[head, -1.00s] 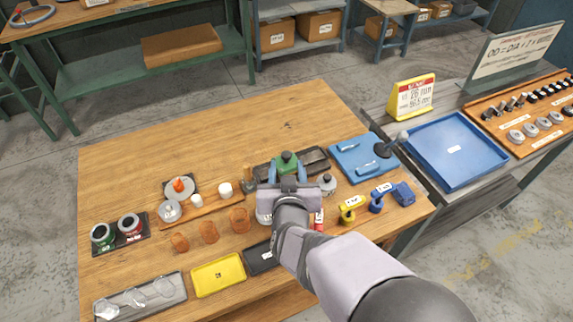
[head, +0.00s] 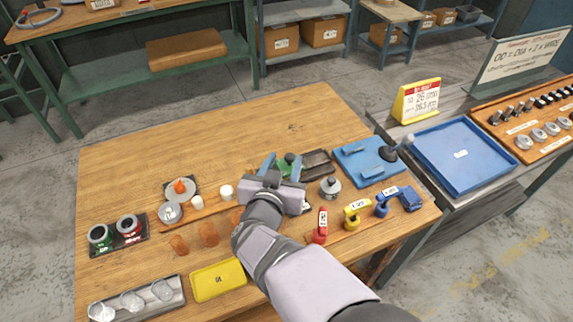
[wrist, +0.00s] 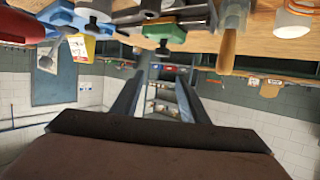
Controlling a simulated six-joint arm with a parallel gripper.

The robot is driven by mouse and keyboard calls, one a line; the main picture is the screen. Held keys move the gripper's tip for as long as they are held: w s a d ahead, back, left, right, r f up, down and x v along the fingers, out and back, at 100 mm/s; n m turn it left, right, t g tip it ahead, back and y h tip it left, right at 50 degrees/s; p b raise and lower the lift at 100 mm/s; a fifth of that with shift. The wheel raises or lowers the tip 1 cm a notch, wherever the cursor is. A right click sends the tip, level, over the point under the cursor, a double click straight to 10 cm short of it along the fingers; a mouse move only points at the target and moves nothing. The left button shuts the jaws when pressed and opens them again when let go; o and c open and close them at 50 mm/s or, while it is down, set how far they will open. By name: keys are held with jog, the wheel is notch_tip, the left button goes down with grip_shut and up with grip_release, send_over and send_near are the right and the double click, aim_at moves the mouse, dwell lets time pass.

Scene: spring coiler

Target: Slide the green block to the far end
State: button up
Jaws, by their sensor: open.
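The green block (head: 289,160) sits on a dark track (head: 318,162) near the middle of the table. Bare track shows to its right; the left part is hidden by my gripper. My gripper (head: 282,163) is open, with one finger to the left of the block and the other in front of it or to its right. In the wrist view the green block (wrist: 163,34) is at the top, just beyond the open fingers (wrist: 160,78). Nothing shows held between them. I cannot tell whether a finger touches the block.
A grey knobbed piece (head: 330,187) stands right of my gripper. A blue plate (head: 368,165) lies further right. Red (head: 320,226), yellow (head: 355,214) and blue (head: 385,203) tools stand at the front right. White cups and orange cups are to the left. The table's back is clear.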

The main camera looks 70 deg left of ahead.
aim_at(289, 159)
jog(key=shift+s+d+f+m+t+h+b, duration=0.2)
jog(key=shift+s+f+m+t+h+b, duration=0.1)
jog(key=shift+s+f+m+h, duration=0.25)
jog(key=shift+s+d+f+m+t+h+b, duration=0.25)
jog(key=shift+s+m+t+h, duration=0.1)
jog(key=shift+s+h, duration=0.35)
jog(key=shift+w+a, duration=0.1)
jog(key=shift+p+x, duration=0.55)
jog(key=shift+x, duration=3.05)
